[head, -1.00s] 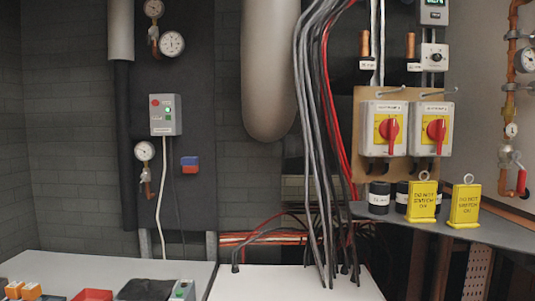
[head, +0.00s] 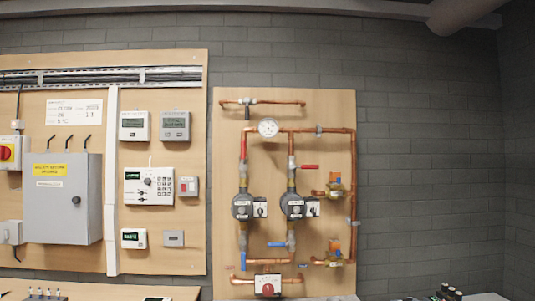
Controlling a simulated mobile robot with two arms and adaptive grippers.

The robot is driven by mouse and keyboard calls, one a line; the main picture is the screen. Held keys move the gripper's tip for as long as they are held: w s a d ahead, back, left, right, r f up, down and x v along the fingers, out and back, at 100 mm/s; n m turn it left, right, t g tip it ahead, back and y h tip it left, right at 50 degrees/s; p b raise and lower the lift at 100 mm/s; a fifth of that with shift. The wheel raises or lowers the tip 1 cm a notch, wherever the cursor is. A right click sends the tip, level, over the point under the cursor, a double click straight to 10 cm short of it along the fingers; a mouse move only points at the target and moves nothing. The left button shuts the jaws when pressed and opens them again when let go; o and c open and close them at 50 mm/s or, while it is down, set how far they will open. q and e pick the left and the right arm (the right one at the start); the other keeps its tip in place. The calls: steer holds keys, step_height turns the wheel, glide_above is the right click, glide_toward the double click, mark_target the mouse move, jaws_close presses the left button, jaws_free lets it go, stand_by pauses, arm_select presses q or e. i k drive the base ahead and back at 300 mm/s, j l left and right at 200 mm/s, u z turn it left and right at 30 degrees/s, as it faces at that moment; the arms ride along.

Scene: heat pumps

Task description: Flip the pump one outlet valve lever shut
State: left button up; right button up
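Two dark pumps stand side by side on the wooden pipe board, a left pump (head: 242,207) and a right pump (head: 293,207). Their labels are too small to read, so I cannot tell which is pump one. Above the left pump a red lever (head: 243,146) lies along the vertical pipe. Above the right pump another red lever (head: 310,167) points sideways to the right. Below the left pump a blue lever (head: 243,261) lies along its pipe. Below the right pump another blue lever (head: 277,244) points sideways to the left. Neither gripper is in view.
A pressure gauge (head: 268,127) sits at the top of the copper pipes. A grey electrical cabinet (head: 62,200) and several controllers hang on the left board (head: 160,70). A red-knobbed box (head: 267,285) is below the pumps. The brick wall (head: 430,180) at right is bare.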

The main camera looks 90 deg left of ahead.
mark_target(243, 166)
steer(key=u, duration=2.95)
